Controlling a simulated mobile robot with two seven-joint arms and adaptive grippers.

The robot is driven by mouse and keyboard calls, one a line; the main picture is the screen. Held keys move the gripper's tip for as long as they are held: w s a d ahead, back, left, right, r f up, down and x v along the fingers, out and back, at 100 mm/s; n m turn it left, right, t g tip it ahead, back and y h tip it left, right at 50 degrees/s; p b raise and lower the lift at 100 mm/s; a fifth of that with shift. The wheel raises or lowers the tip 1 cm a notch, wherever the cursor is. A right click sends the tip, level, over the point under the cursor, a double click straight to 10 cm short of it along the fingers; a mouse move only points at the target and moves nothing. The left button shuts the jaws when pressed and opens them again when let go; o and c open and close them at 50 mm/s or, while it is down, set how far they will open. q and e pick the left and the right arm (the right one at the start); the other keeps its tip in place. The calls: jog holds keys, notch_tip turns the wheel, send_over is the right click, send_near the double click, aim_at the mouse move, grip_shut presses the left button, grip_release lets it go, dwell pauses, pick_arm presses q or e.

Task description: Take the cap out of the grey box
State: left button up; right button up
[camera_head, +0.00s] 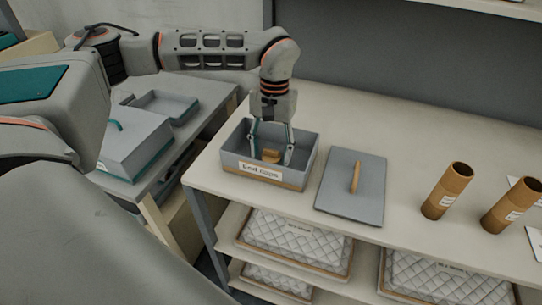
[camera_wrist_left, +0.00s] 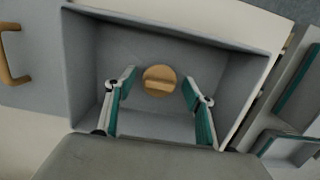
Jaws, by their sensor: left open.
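The grey box (camera_head: 237,172) stands open near the left end of the table, with a label on its front. The cap (camera_head: 271,156) is a small brown disc with a raised bar, lying on the box floor. In the left wrist view the cap (camera_wrist_left: 160,80) shows between and slightly beyond the fingertips. My left gripper (camera_head: 271,160) points down into the box, open, its fingers on either side of the cap. It also shows in the left wrist view (camera_wrist_left: 160,84). No contact with the cap is visible. My right gripper is not in view.
A grey lid (camera_head: 352,190) with a wooden handle lies right of the box. Two brown tubes (camera_head: 447,190) stand farther right. Another grey box with a teal handle (camera_head: 130,150) is on the left bench. Quilted rolls or pads (camera_head: 295,240) fill the shelf below.

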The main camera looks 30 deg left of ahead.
pick_arm(q)
jog(key=c, duration=0.8)
jog(key=shift+r, duration=0.15)
